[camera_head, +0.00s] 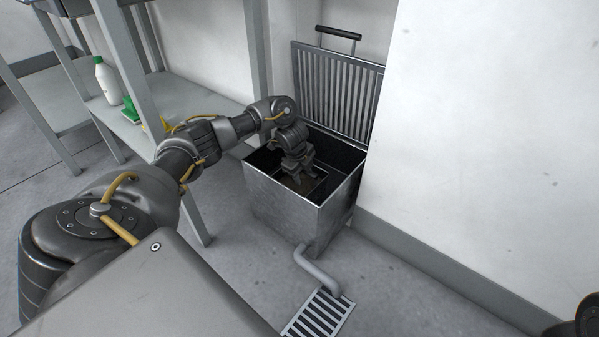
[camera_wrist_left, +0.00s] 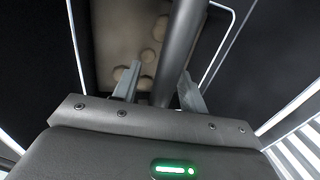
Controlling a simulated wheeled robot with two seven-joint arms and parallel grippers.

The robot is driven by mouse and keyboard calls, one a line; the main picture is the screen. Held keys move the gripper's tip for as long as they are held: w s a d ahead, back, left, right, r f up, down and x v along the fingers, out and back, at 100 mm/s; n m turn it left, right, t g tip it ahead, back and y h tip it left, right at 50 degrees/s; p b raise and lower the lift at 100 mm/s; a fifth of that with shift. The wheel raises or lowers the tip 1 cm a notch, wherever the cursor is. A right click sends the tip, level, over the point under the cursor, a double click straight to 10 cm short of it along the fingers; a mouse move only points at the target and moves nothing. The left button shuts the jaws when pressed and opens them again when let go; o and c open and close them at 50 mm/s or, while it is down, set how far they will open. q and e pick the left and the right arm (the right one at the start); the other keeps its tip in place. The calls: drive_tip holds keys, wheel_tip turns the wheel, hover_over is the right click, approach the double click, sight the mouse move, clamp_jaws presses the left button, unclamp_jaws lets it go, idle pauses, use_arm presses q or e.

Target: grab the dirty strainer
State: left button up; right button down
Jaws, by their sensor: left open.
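The dirty strainer (camera_head: 317,187) sits inside the open metal box (camera_head: 284,201), mostly hidden by my left gripper. In the left wrist view the strainer's inside (camera_wrist_left: 112,40) is brown with several pale round lumps, and a grey bar (camera_wrist_left: 183,50), which looks like its handle, runs between my fingers. My left gripper (camera_head: 300,182) reaches down into the box. In the left wrist view the left gripper (camera_wrist_left: 160,86) is open, with one finger on each side of the bar. My right gripper is not in view; only a dark piece of my right arm shows at the lower right corner.
The slatted lid (camera_head: 336,92) with a black handle stands upright behind the box against the wall. A pipe (camera_head: 318,269) leads from the box to a floor grate (camera_head: 320,313). A shelf table (camera_head: 180,97) with a white bottle (camera_head: 107,80) stands left. The right floor is clear.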

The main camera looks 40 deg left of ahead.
use_arm(q)
drive_tip(key=shift+r, duration=0.1)
clamp_jaws()
idle(1.3)
